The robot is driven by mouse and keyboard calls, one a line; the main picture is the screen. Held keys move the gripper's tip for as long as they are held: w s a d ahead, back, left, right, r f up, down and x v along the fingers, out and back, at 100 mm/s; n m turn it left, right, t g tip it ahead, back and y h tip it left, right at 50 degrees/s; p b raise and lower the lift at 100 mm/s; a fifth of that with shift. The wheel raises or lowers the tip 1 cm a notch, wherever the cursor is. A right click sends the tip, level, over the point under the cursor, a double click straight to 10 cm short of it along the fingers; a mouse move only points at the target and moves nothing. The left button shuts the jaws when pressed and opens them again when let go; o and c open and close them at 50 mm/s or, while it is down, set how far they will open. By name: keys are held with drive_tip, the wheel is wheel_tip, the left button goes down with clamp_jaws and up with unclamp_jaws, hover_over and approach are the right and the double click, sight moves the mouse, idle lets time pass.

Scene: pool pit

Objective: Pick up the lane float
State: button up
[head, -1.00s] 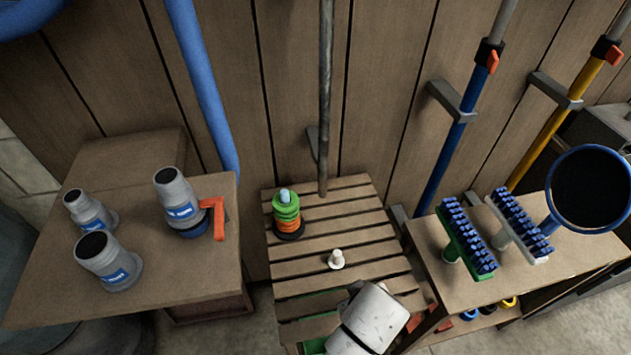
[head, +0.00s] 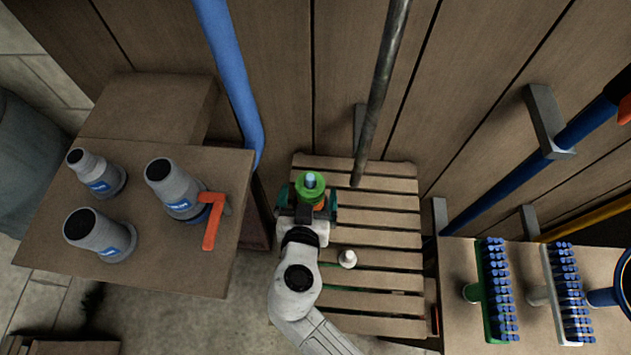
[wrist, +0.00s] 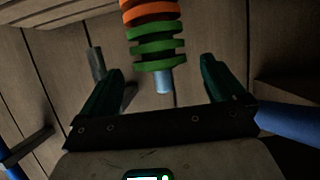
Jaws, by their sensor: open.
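The lane float is a stack of green and orange discs (head: 311,184) with a pale blue tip. It stands upright on the slatted wooden table (head: 385,203), near its back left. My gripper (head: 308,201) is open, with one teal finger on each side of the float in the head view, hiding its lower part. In the wrist view the float's discs (wrist: 153,40) run upward in the picture. Its pale blue tip (wrist: 163,84) lies between the spread fingers of my gripper (wrist: 162,72), apart from both.
A small white knob-like piece (head: 347,258) stands on the slats right of my wrist. A grey pole (head: 384,85) rises behind the float. A left table holds grey fittings (head: 97,234) and an orange-handled one (head: 212,222). Brushes (head: 497,288) stand at right.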

sight(310, 190)
drive_tip(key=shift+f+p+x, duration=0.15)
drive_tip(key=shift+p+x, duration=0.15)
drive_tip(key=shift+x, duration=1.3)
drive_tip(key=shift+f+p+x, duration=0.15)
drive_tip(key=shift+p+x, duration=0.15)
drive_tip(key=shift+x, duration=1.3)
drive_tip(key=shift+s, duration=0.15)
drive_tip(key=c, duration=1.1)
drive_tip(key=shift+r, duration=5)
drive_tip(key=shift+c, duration=0.2)
drive_tip(key=shift+r, duration=0.1)
drive_tip(key=shift+r+p, duration=0.3)
drive_tip(key=shift+r, duration=0.15)
